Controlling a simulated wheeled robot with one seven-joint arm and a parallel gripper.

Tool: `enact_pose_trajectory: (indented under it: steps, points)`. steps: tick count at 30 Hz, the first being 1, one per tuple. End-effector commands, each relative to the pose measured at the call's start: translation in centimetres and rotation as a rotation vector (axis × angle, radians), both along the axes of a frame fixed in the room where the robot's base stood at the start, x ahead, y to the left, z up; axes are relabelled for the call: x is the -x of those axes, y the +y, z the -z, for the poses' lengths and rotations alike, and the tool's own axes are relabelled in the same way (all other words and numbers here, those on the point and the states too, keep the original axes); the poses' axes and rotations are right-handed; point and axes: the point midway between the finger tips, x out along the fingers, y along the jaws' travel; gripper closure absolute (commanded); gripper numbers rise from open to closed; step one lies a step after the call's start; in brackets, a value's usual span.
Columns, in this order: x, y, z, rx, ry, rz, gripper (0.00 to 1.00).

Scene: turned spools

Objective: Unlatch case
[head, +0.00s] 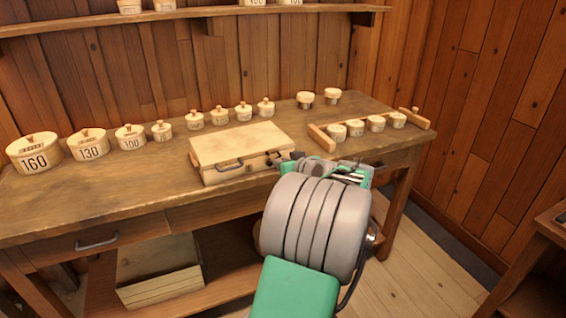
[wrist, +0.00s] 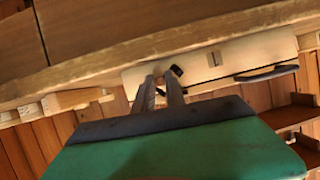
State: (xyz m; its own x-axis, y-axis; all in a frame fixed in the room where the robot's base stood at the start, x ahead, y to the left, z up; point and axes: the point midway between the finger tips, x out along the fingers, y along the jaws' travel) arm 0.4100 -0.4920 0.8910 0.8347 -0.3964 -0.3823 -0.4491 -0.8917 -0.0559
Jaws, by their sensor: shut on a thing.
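The pale wooden case (head: 240,148) lies flat on the workbench with its lid down. Its handle (head: 229,165) is on the front face, left of my gripper (head: 284,161). In the wrist view the case front (wrist: 238,52) appears behind my fingers, with the dark handle (wrist: 265,73) at the right and a small metal plate (wrist: 214,58) between. My gripper (wrist: 161,77) is at the right end of the case front, its fingers close together on a latch. A dark latch piece (wrist: 177,70) shows beside the fingertips; the part between them is hidden.
Lidded round boxes, such as the one marked 160 (head: 34,152), stand in a row behind and left of the case. A wooden rack (head: 322,138) with several small pots stands to the right. A shelf (head: 180,14) runs above the bench.

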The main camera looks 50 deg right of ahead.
Motion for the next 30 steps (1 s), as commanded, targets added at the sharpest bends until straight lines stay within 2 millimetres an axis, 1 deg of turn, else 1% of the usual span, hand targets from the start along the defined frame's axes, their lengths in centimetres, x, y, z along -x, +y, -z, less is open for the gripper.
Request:
enact_pose_trajectory:
  steps: [14, 15, 22, 30]
  points:
    - [0.05, -0.08, 0.02, -0.011, -0.007, 0.002, 1.0]
    - [0.05, -0.08, 0.02, -0.011, -0.007, 0.002, 0.82]
    - [-0.01, -0.02, 0.04, -0.012, -0.007, 0.0, 0.64]
    - [0.1, 0.04, -0.01, -0.012, -0.006, 0.0, 0.63]
